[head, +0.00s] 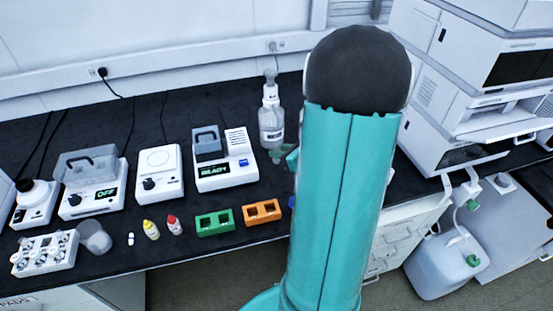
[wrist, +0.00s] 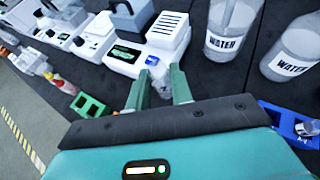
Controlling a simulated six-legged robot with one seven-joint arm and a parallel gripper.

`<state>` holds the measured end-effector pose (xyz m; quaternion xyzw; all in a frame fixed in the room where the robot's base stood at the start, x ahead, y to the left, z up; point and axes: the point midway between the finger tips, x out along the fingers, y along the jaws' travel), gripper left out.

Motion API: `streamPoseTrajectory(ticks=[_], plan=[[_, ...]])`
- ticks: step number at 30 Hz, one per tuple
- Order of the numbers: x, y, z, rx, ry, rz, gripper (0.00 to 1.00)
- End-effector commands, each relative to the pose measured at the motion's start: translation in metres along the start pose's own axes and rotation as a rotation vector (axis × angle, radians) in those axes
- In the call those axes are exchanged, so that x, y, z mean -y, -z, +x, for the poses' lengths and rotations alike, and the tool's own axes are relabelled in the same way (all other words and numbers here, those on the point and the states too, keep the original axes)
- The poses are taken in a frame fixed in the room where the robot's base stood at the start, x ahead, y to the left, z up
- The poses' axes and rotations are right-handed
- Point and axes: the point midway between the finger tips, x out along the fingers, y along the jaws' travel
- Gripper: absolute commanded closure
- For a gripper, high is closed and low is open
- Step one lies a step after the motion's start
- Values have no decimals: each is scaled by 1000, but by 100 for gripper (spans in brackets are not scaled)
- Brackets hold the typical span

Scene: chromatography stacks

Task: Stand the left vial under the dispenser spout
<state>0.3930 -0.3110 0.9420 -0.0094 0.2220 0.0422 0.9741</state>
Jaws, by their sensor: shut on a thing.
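My gripper (wrist: 160,88) is shut on a small clear vial (wrist: 159,77) with a pale top, held between the green fingers. In the head view my gripper (head: 285,155) is partly hidden behind my arm, near the foot of the dispenser bottle (head: 271,125). That bottle is clear with a white pump head (head: 270,90); its spout is too small to make out. In the wrist view a WATER bottle (wrist: 230,30) stands ahead and right of the fingers, apart from the vial. Another vial (wrist: 308,129) stands in the blue rack (wrist: 277,116) at the right.
A white READY instrument (head: 225,175) stands left of the bottle. A second WATER bottle (wrist: 295,48) is at the right in the wrist view. Green (head: 215,223) and orange (head: 262,212) racks line the bench front. Dark bench shows between the fingers and bottles.

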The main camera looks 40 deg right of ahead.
Motion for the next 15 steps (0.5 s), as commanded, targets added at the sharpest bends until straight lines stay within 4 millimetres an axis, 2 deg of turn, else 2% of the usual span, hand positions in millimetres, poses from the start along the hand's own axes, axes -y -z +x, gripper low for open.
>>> streamPoseTrajectory(ticks=[5, 13, 15], plan=[[24, 5, 21, -1, 4, 3, 99], [72, 14, 65, -1, 4, 3, 99], [79, 22, 75, -2, 2, 4, 99]])
